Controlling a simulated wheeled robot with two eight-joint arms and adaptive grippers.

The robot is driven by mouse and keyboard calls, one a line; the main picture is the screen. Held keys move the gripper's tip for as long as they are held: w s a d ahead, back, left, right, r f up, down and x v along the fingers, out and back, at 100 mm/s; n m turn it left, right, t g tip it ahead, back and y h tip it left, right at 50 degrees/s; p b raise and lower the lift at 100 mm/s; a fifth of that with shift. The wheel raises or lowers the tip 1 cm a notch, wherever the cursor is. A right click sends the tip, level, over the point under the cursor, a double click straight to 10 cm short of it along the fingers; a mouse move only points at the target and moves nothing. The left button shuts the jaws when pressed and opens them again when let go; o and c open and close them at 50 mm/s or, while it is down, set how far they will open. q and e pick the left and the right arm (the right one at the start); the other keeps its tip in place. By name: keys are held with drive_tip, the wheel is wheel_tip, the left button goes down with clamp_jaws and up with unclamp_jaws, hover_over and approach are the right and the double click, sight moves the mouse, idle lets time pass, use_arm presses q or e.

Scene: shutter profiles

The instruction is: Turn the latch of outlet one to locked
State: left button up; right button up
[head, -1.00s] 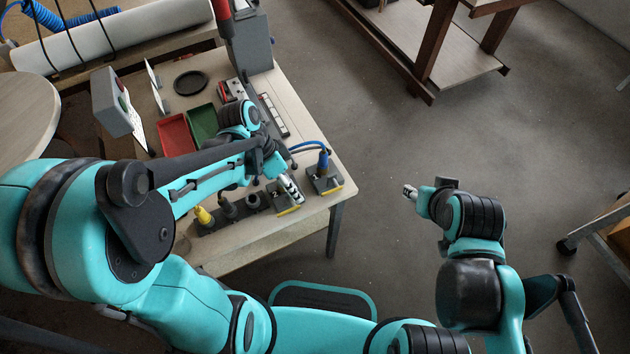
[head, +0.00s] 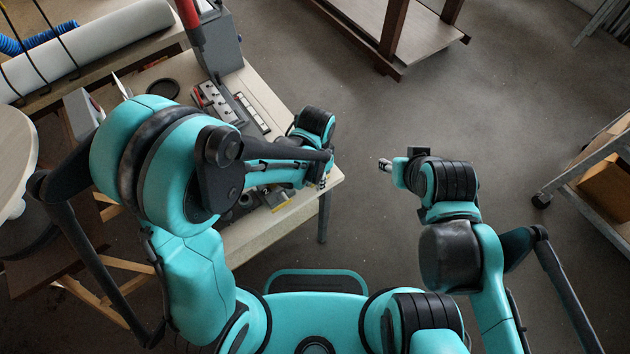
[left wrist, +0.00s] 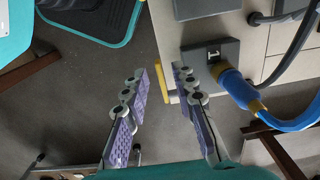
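In the left wrist view, a grey outlet box (left wrist: 222,55) has a blue plug (left wrist: 236,87) in it, with a blue cable running off to the right. A yellow latch bar (left wrist: 164,84) sticks out beside this box, over the table's edge. My left gripper (left wrist: 160,68) is open, its fingertips on either side of the yellow bar; contact cannot be told. In the head view my left gripper (head: 324,178) is at the table's right corner, and my arm hides most of the outlets. My right gripper (head: 384,164) is over the floor, right of the table; its fingers are too small to read.
A second grey box (left wrist: 203,8) sits close by in the left wrist view. On the table (head: 262,235), a grey strip with red parts (head: 215,102) and a black round dish (head: 162,89) lie farther back.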

use_arm(q)
drive_tip(key=shift+f, duration=0.55)
clamp_jaws()
drive_tip(key=shift+s+a+f+h+b, duration=0.15)
drive_tip(key=shift+f+h+b, duration=0.15)
drive_tip(key=shift+b, duration=0.15)
drive_tip(key=shift+t+h, duration=0.3)
drive_tip(key=shift+t, duration=0.2)
unclamp_jaws()
